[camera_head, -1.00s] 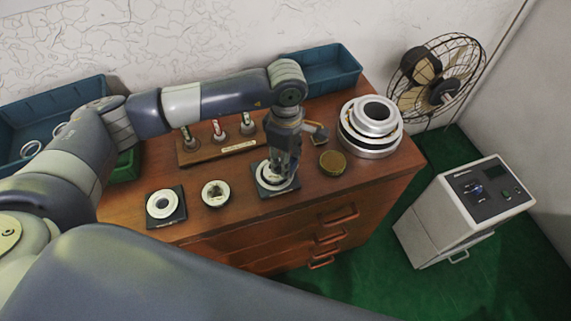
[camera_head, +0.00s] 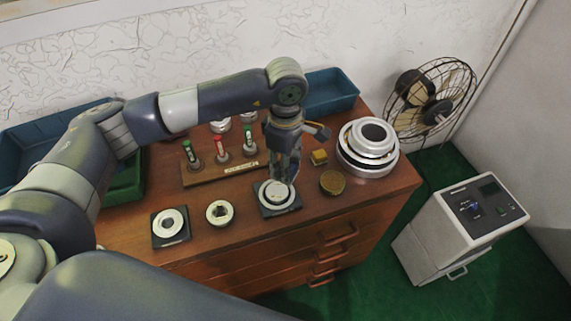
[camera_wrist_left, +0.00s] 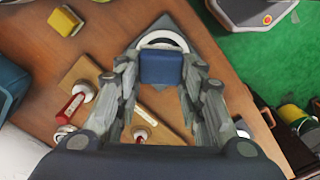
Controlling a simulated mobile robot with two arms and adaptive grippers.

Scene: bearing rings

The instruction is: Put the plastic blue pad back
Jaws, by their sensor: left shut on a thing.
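The blue pad (camera_wrist_left: 162,68) is a small dark blue block between the fingers of my left gripper (camera_wrist_left: 159,62) in the left wrist view. My left gripper is shut on it. In the head view the left gripper (camera_head: 284,178) points down just above a pale ring (camera_head: 276,193) on a dark square plate (camera_head: 291,208); the fingers hide the pad there. The same ring shows partly behind the pad in the wrist view (camera_wrist_left: 163,36). My right gripper is not in view.
A wooden rack (camera_head: 215,171) with red and green marker-like items stands behind. A yellow block (camera_head: 319,157), a brass disc (camera_head: 333,182) and stacked metal rings (camera_head: 368,146) lie to the right. Another ring plate (camera_head: 170,225) and a loose ring (camera_head: 220,212) lie left.

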